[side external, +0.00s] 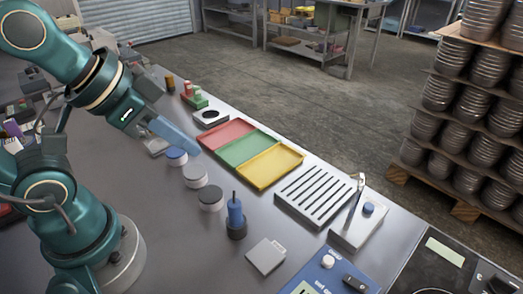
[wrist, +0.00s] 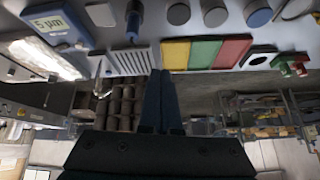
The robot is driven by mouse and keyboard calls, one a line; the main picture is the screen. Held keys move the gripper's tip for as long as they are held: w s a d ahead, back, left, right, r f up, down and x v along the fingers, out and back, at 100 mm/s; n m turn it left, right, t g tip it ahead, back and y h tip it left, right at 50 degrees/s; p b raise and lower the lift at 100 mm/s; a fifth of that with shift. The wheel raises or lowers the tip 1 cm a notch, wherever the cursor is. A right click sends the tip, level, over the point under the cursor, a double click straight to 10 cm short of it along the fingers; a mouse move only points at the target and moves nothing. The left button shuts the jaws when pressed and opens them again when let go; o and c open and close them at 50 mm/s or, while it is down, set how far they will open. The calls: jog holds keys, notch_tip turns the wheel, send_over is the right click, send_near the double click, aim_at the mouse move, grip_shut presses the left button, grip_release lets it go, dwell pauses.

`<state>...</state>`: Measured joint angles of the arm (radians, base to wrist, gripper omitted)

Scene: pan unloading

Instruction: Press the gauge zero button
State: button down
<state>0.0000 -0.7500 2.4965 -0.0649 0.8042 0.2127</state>
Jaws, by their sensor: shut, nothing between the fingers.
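The blue gauge (side external: 311,283) is at the bottom edge of the side view, partly cut off. A round white button (side external: 327,261) and a dark part (side external: 355,283) are on its top. In the wrist view the gauge (wrist: 86,37) is at the upper left, and its display (wrist: 54,24) reads about 5 µm. My gripper (side external: 196,150) is shut and empty, its blue fingers (wrist: 161,98) pointing over the bench near the round pucks, well away from the gauge. The fingertips look clear of the gauge in both views.
Red, green and yellow trays (side external: 270,166) line the bench's far side.

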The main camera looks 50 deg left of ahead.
jog(key=w+d+r+m+t+h, duration=0.35)
jog(key=w+d+r+m, duration=0.2)
jog(key=w+r, duration=0.2)
jog(key=m+g, duration=0.2)
jog(key=m, duration=0.4)
send_over(328, 262)
notch_tip(328, 262, down, 10)
jog(key=shift+s+a+f, duration=0.25)
jog(key=shift+s+a, duration=0.05)
jog(key=shift+a, duration=0.15)
jog(key=shift+f, duration=4.4)
